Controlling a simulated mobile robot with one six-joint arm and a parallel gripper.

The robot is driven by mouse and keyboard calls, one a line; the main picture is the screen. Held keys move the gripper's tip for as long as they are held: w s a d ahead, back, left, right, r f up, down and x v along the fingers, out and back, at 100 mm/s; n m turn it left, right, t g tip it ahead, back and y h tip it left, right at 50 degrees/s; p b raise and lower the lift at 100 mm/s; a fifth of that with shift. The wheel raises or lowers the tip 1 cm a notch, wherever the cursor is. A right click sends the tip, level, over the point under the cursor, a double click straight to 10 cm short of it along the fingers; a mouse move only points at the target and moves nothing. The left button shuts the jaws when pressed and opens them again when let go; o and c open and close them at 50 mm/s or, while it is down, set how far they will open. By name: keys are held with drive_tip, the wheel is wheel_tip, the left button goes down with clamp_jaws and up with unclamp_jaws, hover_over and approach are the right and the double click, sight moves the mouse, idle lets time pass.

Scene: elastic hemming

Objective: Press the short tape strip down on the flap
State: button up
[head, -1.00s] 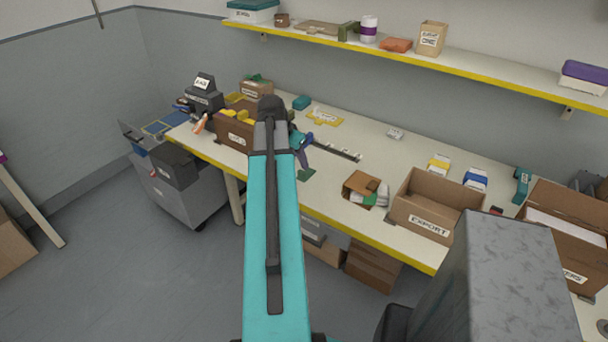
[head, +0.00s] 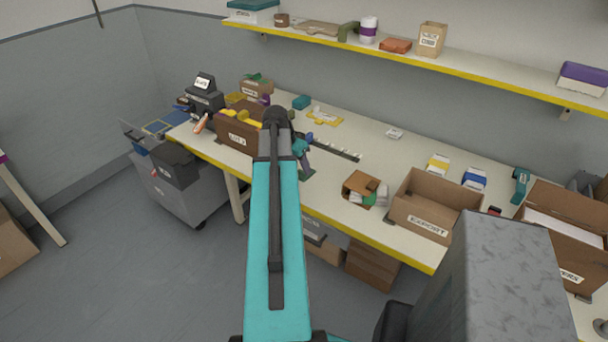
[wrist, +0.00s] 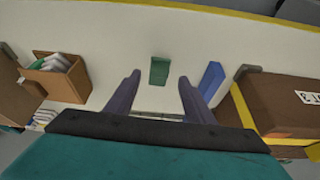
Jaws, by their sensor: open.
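My gripper (wrist: 159,78) is open in the wrist view, its two dark bluish-purple fingers spread apart and nothing held between them. A small dark green piece (wrist: 159,70) lies on the pale bench top just beyond the fingertips, roughly centred between them. It also shows at the bench's front side in the head view (head: 307,174). I cannot make out a short tape strip or a flap for certain in either view. In the head view my arm covers part of the bench, and the fingers are small beside it.
A small open carton (head: 359,187) holds green and white items; it shows at left in the wrist view (wrist: 66,86). A labelled brown box (wrist: 285,106) and a blue object (wrist: 211,82) stand at right there. A dark rail (head: 337,150) lies behind.

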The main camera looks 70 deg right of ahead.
sight(302, 171)
drive_tip(key=shift+p+x, duration=0.75)
drive_tip(key=shift+x, duration=1.2)
drive_tip(key=c, duration=1.1)
drive_tip(key=shift+r, duration=0.15)
drive_tip(key=shift+r+b, duration=1)
drive_tip(key=shift+r, duration=0.6)
drive_tip(key=s+a+b, duration=0.1)
drive_tip(key=s+a, duration=0.1)
drive_tip(key=a, duration=0.1)
drive_tip(key=s+a+b, duration=0.1)
drive_tip(key=s+a, duration=0.1)
drive_tip(key=s+a+b, duration=0.1)
drive_tip(key=s+a, duration=0.1)
drive_tip(key=a, duration=0.1)
drive_tip(key=shift+a+r, duration=0.4)
drive_tip(key=shift+s+b, duration=0.15)
drive_tip(key=shift+b, duration=0.65)
drive_tip(key=b, duration=0.4)
drive_tip(key=shift+s+a+f+b, duration=0.1)
drive_tip(key=shift+s+a+b, duration=0.05)
drive_tip(key=shift+b, duration=0.25)
drive_tip(key=s+a+b, duration=0.1)
drive_tip(key=b, duration=0.6)
drive_tip(key=shift+a+b, duration=0.2)
drive_tip(key=shift+b, duration=0.1)
